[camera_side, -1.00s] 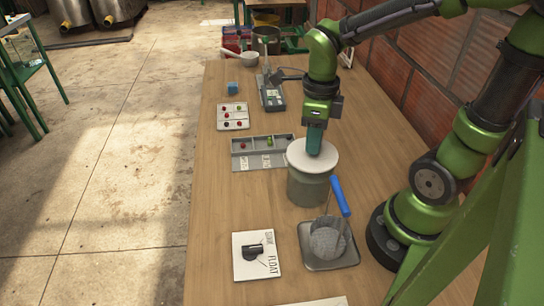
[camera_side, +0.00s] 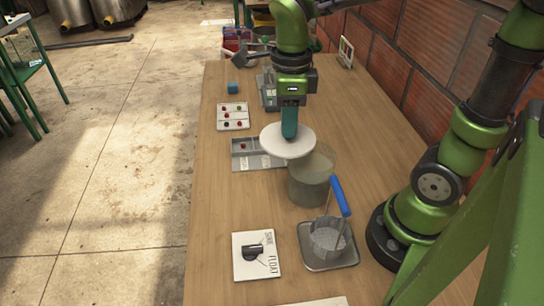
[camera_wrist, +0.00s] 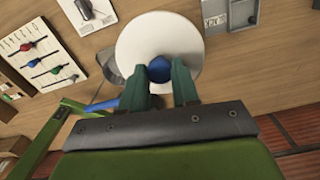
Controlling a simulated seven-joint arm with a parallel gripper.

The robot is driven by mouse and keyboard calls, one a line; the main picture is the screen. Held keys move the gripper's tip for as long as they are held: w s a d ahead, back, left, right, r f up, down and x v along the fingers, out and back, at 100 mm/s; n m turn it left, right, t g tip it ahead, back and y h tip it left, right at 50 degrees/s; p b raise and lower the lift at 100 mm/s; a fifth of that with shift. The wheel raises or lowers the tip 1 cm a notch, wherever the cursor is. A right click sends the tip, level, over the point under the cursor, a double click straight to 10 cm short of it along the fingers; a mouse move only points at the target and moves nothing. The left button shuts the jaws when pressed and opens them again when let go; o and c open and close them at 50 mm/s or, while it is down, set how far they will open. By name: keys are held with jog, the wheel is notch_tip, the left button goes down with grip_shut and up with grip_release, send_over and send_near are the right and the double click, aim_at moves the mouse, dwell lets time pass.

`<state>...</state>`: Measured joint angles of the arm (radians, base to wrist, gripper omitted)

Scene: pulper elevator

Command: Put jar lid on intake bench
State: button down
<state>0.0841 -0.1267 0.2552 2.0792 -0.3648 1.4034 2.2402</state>
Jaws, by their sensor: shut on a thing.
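The jar lid (camera_side: 280,143) is a white round disc, held roughly level above the bench. In the wrist view the white lid (camera_wrist: 135,40) has a blue knob (camera_wrist: 158,68) in its middle. My gripper (camera_side: 289,132) is shut on that knob, with green fingers (camera_wrist: 172,85) on both sides. The jar (camera_side: 308,185), greyish and see-through, stands just right of and below the lid in the side view, with its mouth mostly uncovered. The intake bench (camera_side: 225,195) is the long wooden table, with bare wood left of the jar.
A metal tray (camera_side: 315,262) holds a strainer with a blue handle (camera_side: 341,196). A sink/float card (camera_side: 243,266) lies front left. A grey sorting tray (camera_side: 245,163) is partly under the lid.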

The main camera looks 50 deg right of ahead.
jog(key=w+a+f+n, duration=0.6)
jog(key=w+a+f, duration=0.2)
jog(key=w, duration=0.1)
jog(key=shift+d+f, duration=0.2)
jog(key=shift+f, duration=4.5)
jog(key=shift+f, duration=0.1)
jog(key=c, duration=0.8)
grip_release()
